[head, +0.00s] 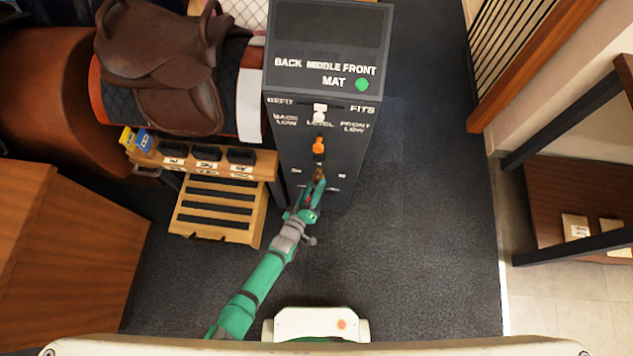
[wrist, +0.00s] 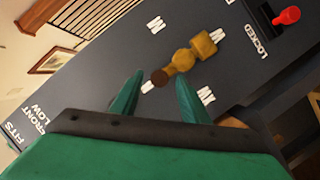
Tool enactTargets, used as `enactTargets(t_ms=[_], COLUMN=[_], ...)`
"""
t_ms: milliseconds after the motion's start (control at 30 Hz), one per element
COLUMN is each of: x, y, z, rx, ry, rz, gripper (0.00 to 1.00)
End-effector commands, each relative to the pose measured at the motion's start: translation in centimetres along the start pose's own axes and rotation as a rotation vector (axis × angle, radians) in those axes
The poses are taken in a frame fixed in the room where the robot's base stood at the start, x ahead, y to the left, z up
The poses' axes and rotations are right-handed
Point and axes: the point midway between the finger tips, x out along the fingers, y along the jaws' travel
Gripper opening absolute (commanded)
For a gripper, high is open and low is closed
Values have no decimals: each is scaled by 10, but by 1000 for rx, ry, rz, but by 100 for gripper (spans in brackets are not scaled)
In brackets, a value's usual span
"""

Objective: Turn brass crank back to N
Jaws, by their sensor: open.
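The brass crank (wrist: 184,59) stands out from the dark panel in the wrist view, with a dark brown end facing my gripper. Several white letter marks surround it; they are tilted and too small to read surely, so I cannot tell which one it points to. My gripper (wrist: 158,77) is open, its two green fingers just short of the crank's brown end, with nothing held. Whether a finger touches the crank is unclear. In the head view my gripper (head: 316,184) is at the lower front of the dark cabinet (head: 290,160), largely covering the crank.
An orange handle (head: 318,148) and a white slider (head: 320,112) sit above on the cabinet. A red knob (wrist: 289,15) by "LOCKED" is close to the crank. A saddle (head: 165,60) and wooden steps (head: 218,208) stand at left. Dark floor (head: 420,200) is clear at right.

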Motion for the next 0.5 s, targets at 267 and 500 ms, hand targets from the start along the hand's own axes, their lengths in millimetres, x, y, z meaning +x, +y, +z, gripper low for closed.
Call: enactTargets(t_ms=[267, 500], x=[-46, -72], y=[-2, 0], z=[-2, -1], rx=[0, 0], ry=[2, 1], rz=[-3, 0], gripper=[41, 41])
